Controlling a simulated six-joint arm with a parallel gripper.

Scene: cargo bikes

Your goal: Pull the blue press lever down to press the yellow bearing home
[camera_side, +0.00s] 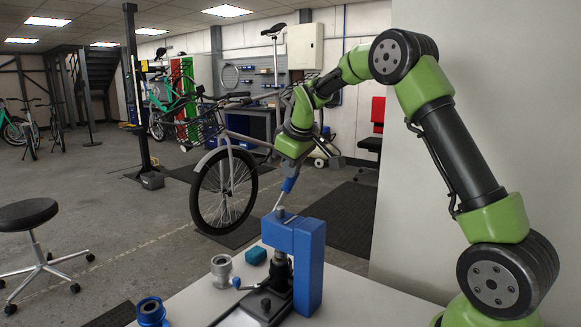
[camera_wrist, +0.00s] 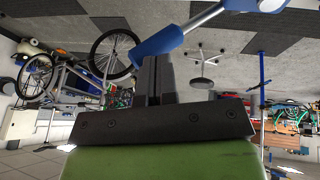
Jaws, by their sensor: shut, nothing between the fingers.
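The blue press (camera_side: 309,262) stands on the light table. Its lever is a silver rod rising from the top, with a blue handle (camera_side: 289,185) at its upper end; the lever points up. My gripper (camera_side: 297,168) is at the upper end of the handle, shut and with nothing held. In the wrist view the blue handle (camera_wrist: 168,38) lies right by the tips of my gripper (camera_wrist: 155,65); I cannot tell whether they touch. The silver lever rod (camera_wrist: 205,15) runs up to the right from it. I cannot make out the yellow bearing in either view.
A bicycle (camera_side: 225,190) stands on the floor behind.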

